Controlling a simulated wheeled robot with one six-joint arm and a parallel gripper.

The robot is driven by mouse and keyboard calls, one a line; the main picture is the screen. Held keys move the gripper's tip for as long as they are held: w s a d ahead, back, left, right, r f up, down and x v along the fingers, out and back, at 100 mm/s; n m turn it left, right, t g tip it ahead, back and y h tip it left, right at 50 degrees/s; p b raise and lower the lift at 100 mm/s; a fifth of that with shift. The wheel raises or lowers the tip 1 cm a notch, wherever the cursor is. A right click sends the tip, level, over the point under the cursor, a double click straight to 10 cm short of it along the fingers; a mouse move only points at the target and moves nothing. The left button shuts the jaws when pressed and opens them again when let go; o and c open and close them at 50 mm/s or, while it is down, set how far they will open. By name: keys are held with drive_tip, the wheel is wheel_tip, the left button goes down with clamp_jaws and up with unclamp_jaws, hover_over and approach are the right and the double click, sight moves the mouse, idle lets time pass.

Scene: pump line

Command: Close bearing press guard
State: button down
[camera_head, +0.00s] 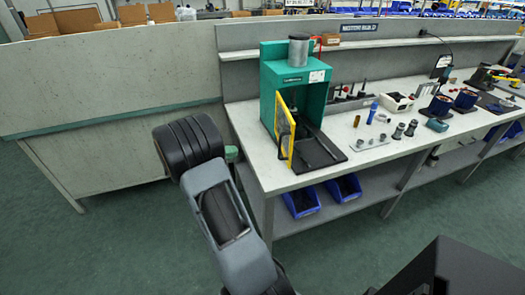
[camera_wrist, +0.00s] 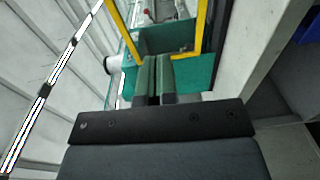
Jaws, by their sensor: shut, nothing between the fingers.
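The bearing press is a green housing (camera_head: 268,85) with a grey cylinder on top, at the left end of the bench in the head view. Its guard (camera_head: 291,145), a yellow-framed panel, stands swung out from the left side of the press opening, so the guard is open. In the wrist view the yellow guard frame (camera_wrist: 201,28) is just beyond my fingers. My gripper (camera_wrist: 155,62) is shut and empty, with its green fingertips (camera_head: 232,153) left of the guard in the head view. I cannot tell whether they touch the frame.
The bench (camera_head: 285,181) holds a dark plate in front of the press, a blue cylinder (camera_head: 372,112) and several metal parts to the right. Blue bins (camera_head: 302,201) sit on the lower shelf. A grey partition (camera_head: 110,70) stands on the left. The floor in front is clear.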

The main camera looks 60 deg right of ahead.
drive_tip(key=s+p+x, duration=0.1)
drive_tip(key=x, duration=0.5)
drive_tip(key=s+a+p+x, duration=0.1)
drive_tip(key=x, duration=0.5)
drive_tip(key=shift+s+p, duration=0.35)
drive_tip(key=shift+p, duration=0.05)
drive_tip(key=shift+d+r, duration=0.1)
